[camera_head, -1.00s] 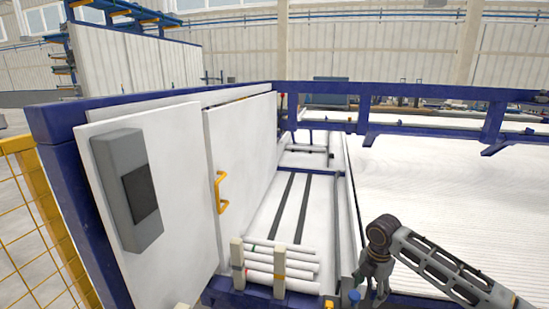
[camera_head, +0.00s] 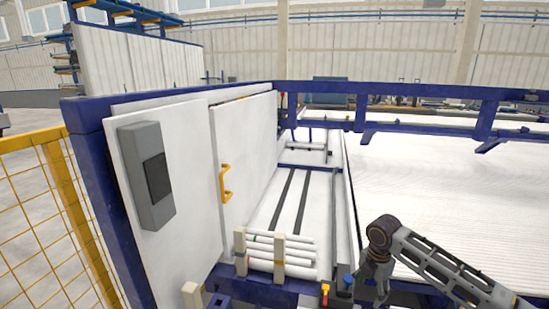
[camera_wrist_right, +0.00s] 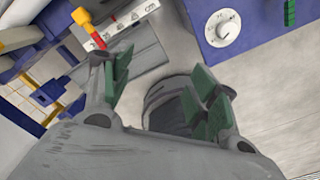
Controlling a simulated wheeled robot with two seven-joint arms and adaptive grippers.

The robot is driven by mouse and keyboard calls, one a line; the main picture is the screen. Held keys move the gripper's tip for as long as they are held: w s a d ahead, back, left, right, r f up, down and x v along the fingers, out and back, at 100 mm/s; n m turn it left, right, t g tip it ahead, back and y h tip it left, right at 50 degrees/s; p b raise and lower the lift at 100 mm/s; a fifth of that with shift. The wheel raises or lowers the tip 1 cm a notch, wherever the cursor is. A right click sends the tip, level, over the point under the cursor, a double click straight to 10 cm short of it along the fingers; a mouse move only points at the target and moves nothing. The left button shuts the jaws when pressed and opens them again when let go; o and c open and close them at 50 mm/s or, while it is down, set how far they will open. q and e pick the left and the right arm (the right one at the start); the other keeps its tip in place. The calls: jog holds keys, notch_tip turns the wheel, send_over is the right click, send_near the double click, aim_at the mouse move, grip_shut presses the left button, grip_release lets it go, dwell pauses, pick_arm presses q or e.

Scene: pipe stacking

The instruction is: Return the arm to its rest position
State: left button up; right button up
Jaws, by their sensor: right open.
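My right arm comes in from the lower right of the head view, bent at a dark elbow-like joint. My right gripper (camera_head: 373,287) hangs below that joint, to the right of the pipe rack. In the right wrist view the gripper (camera_wrist_right: 160,95) has its green-padded fingers spread wide apart with nothing between them. White pipes (camera_head: 290,256) lie stacked between cream posts (camera_head: 280,256) on the blue frame, apart from the gripper. My left gripper is not in view.
A white cabinet with a yellow handle (camera_head: 226,183) and a grey control box (camera_head: 147,175) stands left. A yellow mesh fence (camera_head: 45,225) is at far left. A blue rail (camera_head: 420,125) crosses behind.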

jog(key=w+r+m+t+h, duration=0.1)
jog(key=w+r+m+t, duration=1.1)
jog(key=w+m, duration=0.5)
jog(key=s+a+f+m+g, duration=0.15)
jog(key=s+f, duration=0.35)
jog(key=f, duration=0.5)
jog(key=s+a+f+m+g, duration=0.1)
jog(key=s+a+f+g, duration=0.1)
jog(key=s+f, duration=0.55)
jog(key=s+a+f+m+g, duration=0.15)
jog(key=s+f, duration=0.25)
jog(key=f, duration=0.7)
pick_arm(q)
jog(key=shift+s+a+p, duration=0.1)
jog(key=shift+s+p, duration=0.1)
jog(key=shift+p, duration=0.35)
pick_arm(e)
jog(key=s+a+f+g, duration=0.1)
jog(key=s+f, duration=0.5)
jog(key=s, duration=0.3)
jog(key=s+a+f+g+y, duration=0.1)
jog(key=s+f+g, duration=0.1)
jog(key=s+f, duration=0.4)
jog(key=s+a+f+m+g, duration=0.1)
jog(key=s+f, duration=0.5)
jog(key=s, duration=0.7)
jog(key=shift+s+a+f+g+y, duration=0.15)
jog(key=shift+a+f+g+y, duration=0.15)
jog(key=shift+a+g, duration=0.25)
